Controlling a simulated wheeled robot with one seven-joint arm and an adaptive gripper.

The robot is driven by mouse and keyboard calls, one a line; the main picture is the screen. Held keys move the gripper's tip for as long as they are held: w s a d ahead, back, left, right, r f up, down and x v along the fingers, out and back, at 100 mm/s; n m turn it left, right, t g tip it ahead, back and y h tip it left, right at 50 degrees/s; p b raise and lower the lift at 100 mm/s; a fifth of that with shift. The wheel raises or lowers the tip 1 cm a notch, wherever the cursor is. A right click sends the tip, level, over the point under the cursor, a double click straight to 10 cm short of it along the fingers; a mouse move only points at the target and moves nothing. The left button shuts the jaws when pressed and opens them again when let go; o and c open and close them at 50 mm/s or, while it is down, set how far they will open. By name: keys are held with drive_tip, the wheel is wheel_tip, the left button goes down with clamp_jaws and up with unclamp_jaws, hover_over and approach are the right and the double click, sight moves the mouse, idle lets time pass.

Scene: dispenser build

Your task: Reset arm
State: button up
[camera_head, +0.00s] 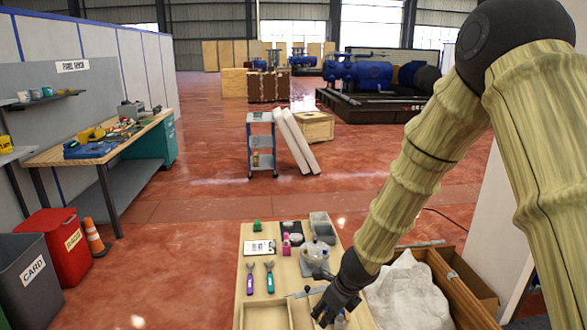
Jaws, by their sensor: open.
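My arm comes in from the upper right and reaches down to the light wooden table in the lower middle. My gripper (335,306) is dark and sits low over the right part of the table (243,291). It is open, with fingers pointing down and left. A small pale object lies close by the fingers; I cannot tell whether they touch it. My wrist and hand hide part of the table's right side.
On the table lie two hand tools (269,277), a white card (259,247), a pink bottle (286,244), grey bins (322,228) and an empty wooden tray (265,305). A crate with white wrapping (408,290) stands at the right. Red (62,243) and grey bins stand left.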

drive_tip(key=s+d+f+n+g+h, duration=0.1)
drive_tip(key=s+d+f+n+h, duration=0.1)
drive_tip(key=s+d+f+n, duration=0.6)
drive_tip(key=s+d+f+n+g+h, duration=0.2)
drive_tip(key=s+d+f+n, duration=0.25)
drive_tip(key=s+f, duration=0.7)
drive_tip(key=s+f+n, duration=0.4)
drive_tip(key=s+n, duration=0.3)
drive_tip(key=s, duration=0.2)
drive_tip(key=s+d+f+n+y, duration=0.1)
drive_tip(key=s+f+n, duration=0.2)
drive_tip(key=s+n, duration=0.4)
drive_tip(key=shift+s+f+b, duration=0.35)
drive_tip(key=shift+s+b, duration=0.1)
drive_tip(key=shift+s, duration=0.45)
